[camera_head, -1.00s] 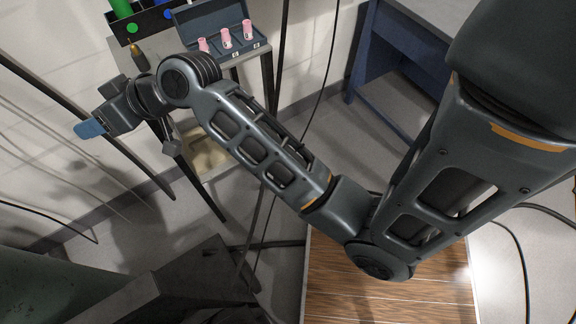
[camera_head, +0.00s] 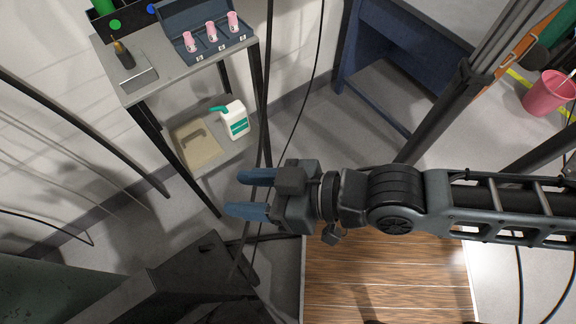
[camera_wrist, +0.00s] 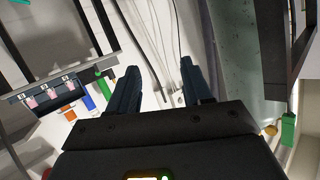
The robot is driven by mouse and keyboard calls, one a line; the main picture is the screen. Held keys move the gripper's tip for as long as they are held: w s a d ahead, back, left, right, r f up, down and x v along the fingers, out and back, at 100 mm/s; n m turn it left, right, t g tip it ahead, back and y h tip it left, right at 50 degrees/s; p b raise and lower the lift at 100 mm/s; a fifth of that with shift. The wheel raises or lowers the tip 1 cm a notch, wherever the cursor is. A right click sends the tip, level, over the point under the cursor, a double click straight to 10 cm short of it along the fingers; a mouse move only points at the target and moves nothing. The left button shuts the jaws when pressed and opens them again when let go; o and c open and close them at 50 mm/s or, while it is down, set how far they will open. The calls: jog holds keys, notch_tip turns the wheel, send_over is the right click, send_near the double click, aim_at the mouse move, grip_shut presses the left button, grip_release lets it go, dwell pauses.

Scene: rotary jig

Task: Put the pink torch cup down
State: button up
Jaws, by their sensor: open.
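Three small pink torch cups stand in a row in an open blue case (camera_head: 178,20) on the grey cart top at the upper left: a left one (camera_head: 190,42), a middle one (camera_head: 211,32) and a right one (camera_head: 233,21). In the wrist view the pink cups show small at the left, one of them near the middle of the row (camera_wrist: 51,93). My gripper (camera_head: 250,194) has its two blue fingers apart with nothing between them. It is in front of and below the cart, well away from the cups. Its fingers also show in the wrist view (camera_wrist: 159,78).
The cart top (camera_head: 180,66) also holds a brush-like tool (camera_head: 123,55) and a black bin with a green item. A white jug (camera_head: 234,120) and a beige item (camera_head: 196,144) sit on its lower shelf. A pink bucket (camera_head: 549,93) stands at the right. Cables hang beside the cart.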

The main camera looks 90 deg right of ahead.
jog(key=s+d+r+n+y, duration=0.1)
jog(key=s+r+n, duration=0.2)
jog(key=s, duration=0.4)
jog(key=shift+d+r+t, duration=0.25)
jog(key=shift+r+t, duration=0.05)
jog(key=shift+r, duration=0.6)
